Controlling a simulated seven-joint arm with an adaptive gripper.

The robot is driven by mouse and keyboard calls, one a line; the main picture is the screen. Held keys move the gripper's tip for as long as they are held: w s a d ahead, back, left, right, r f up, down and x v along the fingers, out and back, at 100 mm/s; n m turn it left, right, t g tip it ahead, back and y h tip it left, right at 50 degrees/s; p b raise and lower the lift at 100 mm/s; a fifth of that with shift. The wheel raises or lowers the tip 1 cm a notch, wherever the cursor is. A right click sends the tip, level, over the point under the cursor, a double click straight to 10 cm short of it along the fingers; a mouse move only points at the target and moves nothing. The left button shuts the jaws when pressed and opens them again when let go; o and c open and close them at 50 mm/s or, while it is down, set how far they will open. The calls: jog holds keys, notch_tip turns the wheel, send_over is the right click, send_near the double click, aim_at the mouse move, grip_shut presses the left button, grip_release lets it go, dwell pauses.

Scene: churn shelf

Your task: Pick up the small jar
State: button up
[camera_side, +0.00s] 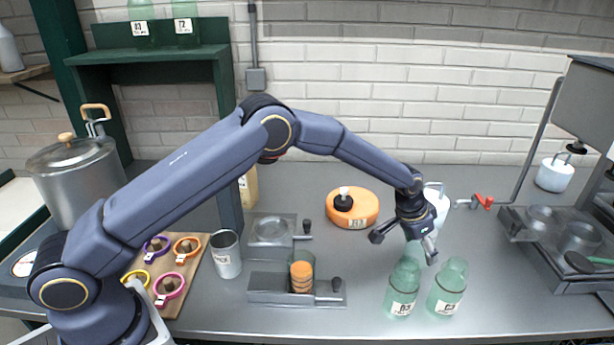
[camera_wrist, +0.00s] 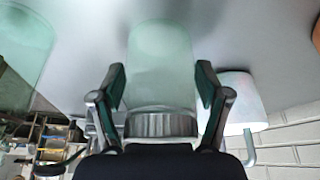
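Two pale green glass jars with white labels stand on the counter: a left jar (camera_side: 403,290) and a right jar (camera_side: 447,290). I cannot tell from the pictures which one the task calls small. My gripper (camera_side: 405,243) is tilted down at the top of the left jar. In the wrist view, my open gripper (camera_wrist: 160,85) has one finger on each side of a green jar (camera_wrist: 162,60), with narrow gaps showing. Another green jar (camera_wrist: 22,50) is at the left edge there. Contact with the jar cannot be made out.
A white kettle (camera_wrist: 237,97) stands close behind my gripper. An orange round container (camera_side: 368,207) with a black knob is behind to the left. An orange-filled glass (camera_side: 301,272) sits in a metal fixture (camera_side: 265,290). Counter right of the jars is clear up to the stove (camera_side: 560,262).

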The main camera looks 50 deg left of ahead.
jog(key=c, duration=0.8)
jog(key=shift+c, duration=0.2)
